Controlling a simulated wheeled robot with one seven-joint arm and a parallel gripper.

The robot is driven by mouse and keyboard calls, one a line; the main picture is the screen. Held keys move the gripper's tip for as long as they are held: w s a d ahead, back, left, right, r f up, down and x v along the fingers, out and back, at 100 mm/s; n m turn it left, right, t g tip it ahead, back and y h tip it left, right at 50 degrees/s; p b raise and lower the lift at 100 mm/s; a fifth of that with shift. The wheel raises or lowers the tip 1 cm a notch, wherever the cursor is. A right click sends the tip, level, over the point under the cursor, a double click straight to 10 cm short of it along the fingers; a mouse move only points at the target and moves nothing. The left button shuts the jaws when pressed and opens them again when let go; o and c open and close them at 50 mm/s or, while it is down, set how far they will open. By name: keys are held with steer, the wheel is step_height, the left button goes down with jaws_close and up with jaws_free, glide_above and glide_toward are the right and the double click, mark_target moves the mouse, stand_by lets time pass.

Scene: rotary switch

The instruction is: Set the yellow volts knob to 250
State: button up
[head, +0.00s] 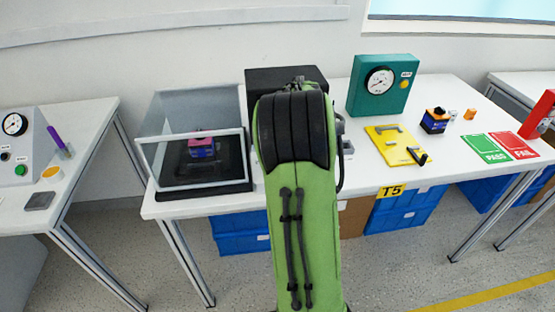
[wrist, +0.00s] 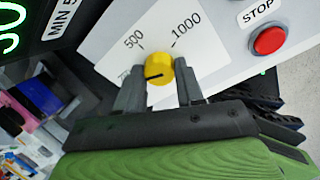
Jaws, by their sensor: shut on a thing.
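The yellow volts knob (wrist: 159,69) shows in the wrist view on a pale dial plate (wrist: 112,40). Its black pointer line points left and slightly down in the picture. The labels 500 and 1000 are readable above the knob; another label at the left is partly hidden by a finger. My gripper (wrist: 159,84) is shut on the knob, one finger on each side. In the head view my green arm hides the knob and my gripper.
A red STOP button (wrist: 270,40) sits right of the dial in the wrist view. Green display digits glow at the upper left. In the head view a clear-lidded box (head: 190,174) stands left of my arm and a teal gauge box (head: 400,97) stands right.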

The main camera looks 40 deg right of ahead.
steer(key=o, duration=1)
steer(key=shift+r, duration=0.1)
steer(key=p+v, duration=0.5)
steer(key=v, duration=1)
steer(key=shift+s+r, duration=0.15)
steer(key=shift+r, duration=0.15)
steer(key=shift+a, duration=0.1)
